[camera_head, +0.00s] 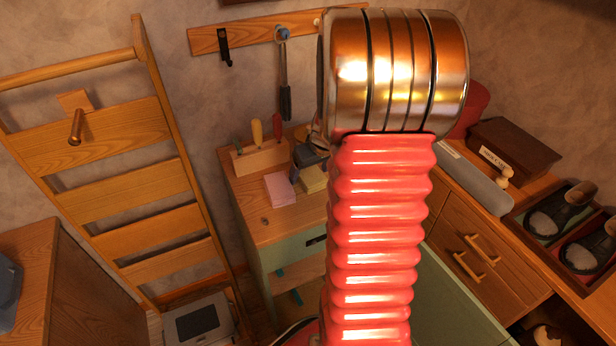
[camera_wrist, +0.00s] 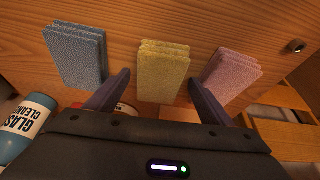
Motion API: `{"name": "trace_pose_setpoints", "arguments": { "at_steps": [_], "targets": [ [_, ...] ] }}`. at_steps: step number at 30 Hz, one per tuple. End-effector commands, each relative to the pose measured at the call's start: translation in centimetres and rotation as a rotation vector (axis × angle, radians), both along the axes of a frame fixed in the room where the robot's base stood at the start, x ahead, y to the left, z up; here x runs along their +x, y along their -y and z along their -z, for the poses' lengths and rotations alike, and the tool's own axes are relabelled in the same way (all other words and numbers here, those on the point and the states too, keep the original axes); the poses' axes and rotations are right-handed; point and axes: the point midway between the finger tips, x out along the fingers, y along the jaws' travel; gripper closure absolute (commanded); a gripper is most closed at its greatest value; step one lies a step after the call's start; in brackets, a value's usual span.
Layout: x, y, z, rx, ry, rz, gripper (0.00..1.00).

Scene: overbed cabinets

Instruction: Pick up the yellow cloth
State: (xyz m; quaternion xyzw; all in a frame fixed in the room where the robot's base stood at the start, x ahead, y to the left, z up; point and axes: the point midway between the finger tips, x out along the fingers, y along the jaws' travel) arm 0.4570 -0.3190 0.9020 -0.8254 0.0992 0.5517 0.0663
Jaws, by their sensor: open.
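The yellow cloth (camera_wrist: 162,70) is a thick folded stack near the middle of the wrist view, on a wooden top. My gripper (camera_wrist: 157,86) is open, with one dark finger to the left of the cloth and one to the right. The cloth lies between and just beyond the fingertips; I cannot tell whether they touch it. In the head view the yellow cloth (camera_head: 313,179) shows beside my red arm, which partly covers that area.
A blue-grey cloth (camera_wrist: 76,56) is left of the yellow one and a pink cloth (camera_wrist: 230,74) is right of it, near the finger. A glass cleaner bottle (camera_wrist: 27,127) is at lower left. A wooden brush holder (camera_head: 260,158) stands behind the cloths.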

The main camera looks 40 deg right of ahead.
Motion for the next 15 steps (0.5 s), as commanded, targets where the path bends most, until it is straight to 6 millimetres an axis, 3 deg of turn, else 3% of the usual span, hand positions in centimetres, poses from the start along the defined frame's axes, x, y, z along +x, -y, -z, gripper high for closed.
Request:
{"name": "trace_pose_setpoints", "arguments": {
  "at_steps": [13, 15],
  "targets": [
    [0.01, -0.03, 0.20, 0.000, 0.000, -0.001, 0.25],
    [0.01, -0.03, 0.20, 0.000, 0.000, -0.001, 0.29]
  ]
}}
